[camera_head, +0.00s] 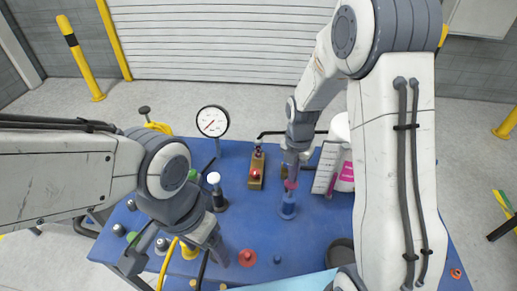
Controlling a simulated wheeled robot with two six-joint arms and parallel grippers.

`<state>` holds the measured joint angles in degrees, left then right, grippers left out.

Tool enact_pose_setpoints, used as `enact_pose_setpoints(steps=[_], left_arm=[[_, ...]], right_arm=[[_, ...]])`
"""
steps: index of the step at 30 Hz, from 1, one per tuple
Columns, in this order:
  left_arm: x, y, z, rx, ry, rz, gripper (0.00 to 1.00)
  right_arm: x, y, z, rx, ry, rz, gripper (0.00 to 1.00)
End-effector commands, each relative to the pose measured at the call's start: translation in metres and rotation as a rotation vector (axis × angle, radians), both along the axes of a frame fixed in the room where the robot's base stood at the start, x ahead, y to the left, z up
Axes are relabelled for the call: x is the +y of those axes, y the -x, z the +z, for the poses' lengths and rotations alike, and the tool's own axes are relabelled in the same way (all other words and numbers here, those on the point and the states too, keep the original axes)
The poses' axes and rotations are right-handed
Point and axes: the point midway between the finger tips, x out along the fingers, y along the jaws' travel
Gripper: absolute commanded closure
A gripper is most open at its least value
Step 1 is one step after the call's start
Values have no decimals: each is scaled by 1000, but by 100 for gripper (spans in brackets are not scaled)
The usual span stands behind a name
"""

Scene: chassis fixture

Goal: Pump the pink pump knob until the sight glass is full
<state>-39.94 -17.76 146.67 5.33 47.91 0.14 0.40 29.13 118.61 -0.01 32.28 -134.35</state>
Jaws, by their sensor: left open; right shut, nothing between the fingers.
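The pink pump knob (290,184) sits atop a blue upright cylinder (288,206) right of the table's middle. My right gripper (291,172) points down directly above the knob, shut with nothing between its fingers. Its tips are at or very near the knob's top; I cannot tell if they touch. A white panel with level marks (326,168) stands right of the knob and may belong to the sight glass; no fill level can be read. My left gripper (221,257) is open, low over the table's front left, apart from the knob.
On the blue table (262,222) stand a pressure gauge (212,122), a brass block with a red button (256,170), a black post with a white top (216,190) and a red knob (247,257). A white and pink container (347,172) is partly behind my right arm.

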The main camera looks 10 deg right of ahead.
Motion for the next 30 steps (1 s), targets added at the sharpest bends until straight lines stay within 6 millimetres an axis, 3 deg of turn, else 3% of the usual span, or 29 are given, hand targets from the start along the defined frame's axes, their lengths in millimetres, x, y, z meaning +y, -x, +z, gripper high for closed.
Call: enact_pose_setpoints(steps=[12, 24, 30], left_arm=[[0, 0, -22, 1, -1, 0, 24], [0, 0, 7, 0, 0, 0, 24], [0, 0, 5, 0, 0, 0, 24]], right_arm=[[0, 0, -31, 1, 0, 0, 100], [0, 0, 2, 0, 0, 0, 100], [0, 0, 1, 0, 0, 0, 100]])
